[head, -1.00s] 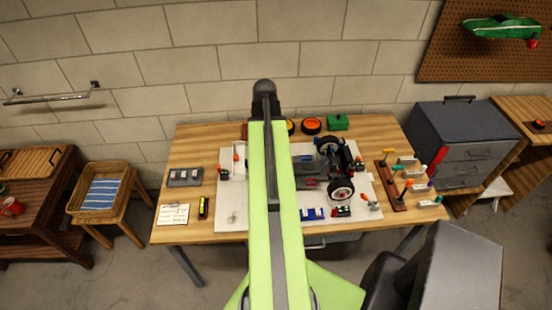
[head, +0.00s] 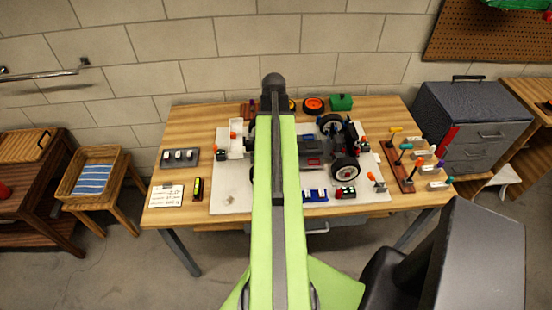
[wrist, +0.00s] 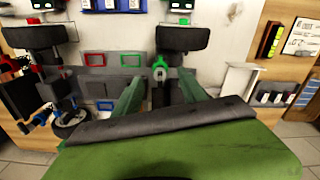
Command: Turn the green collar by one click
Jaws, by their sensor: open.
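The green collar (wrist: 159,69) shows in the wrist view as a small bright green ring with an open fork-like top, on the car's chassis near a black tyre (wrist: 183,39). My gripper (wrist: 160,84) is open, its two green fingers apart to the left and right just in front of the collar. I cannot tell whether either finger touches it. The racecar (head: 312,150) lies on the bench in the head view, partly behind my arm. The collar and my gripper are hidden there.
The wooden bench (head: 205,116) carries a pale mat (head: 230,200), a switch block (head: 179,158), a note card (head: 166,195) and a rack of coloured-handled tools (head: 408,170). A grey drawer cabinet (head: 475,125) stands to the right.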

